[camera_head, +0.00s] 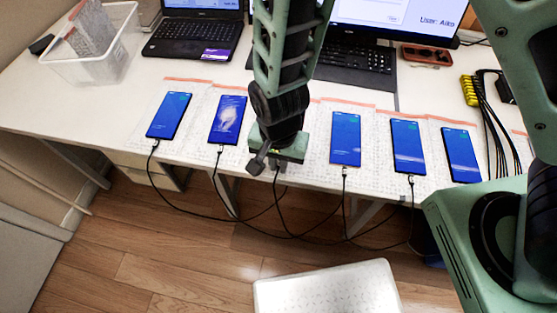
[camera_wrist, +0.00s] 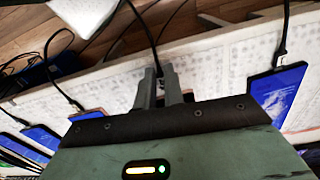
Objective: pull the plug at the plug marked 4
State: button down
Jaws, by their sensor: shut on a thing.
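My gripper (camera_head: 277,158) is over the table's front edge, in the gap between the second visible phone from the left (camera_head: 227,120) and the phone to its right (camera_head: 345,138). In the wrist view, my gripper's two grey fingers (camera_wrist: 163,88) are shut on a cable plug (camera_wrist: 167,73), whose black cable (camera_wrist: 150,35) runs up and away. My gripper body hides any phone below it, so I cannot tell whether the plug sits in a port. No number 4 is readable.
More phones lie in a row: a far left one (camera_head: 169,116), and two at right (camera_head: 408,147), (camera_head: 461,155). Their cables hang over the front edge, except at the rightmost phone. A laptop (camera_head: 195,30) and clear bin (camera_head: 92,45) stand behind. A white stool (camera_head: 327,288) is below.

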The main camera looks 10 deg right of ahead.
jog(key=shift+f, duration=0.15)
jog(key=c, duration=1.4)
grip_release()
jog(key=shift+c, duration=0.2)
jog(key=shift+r+p, duration=3.05)
jog(key=shift+p, duration=0.1)
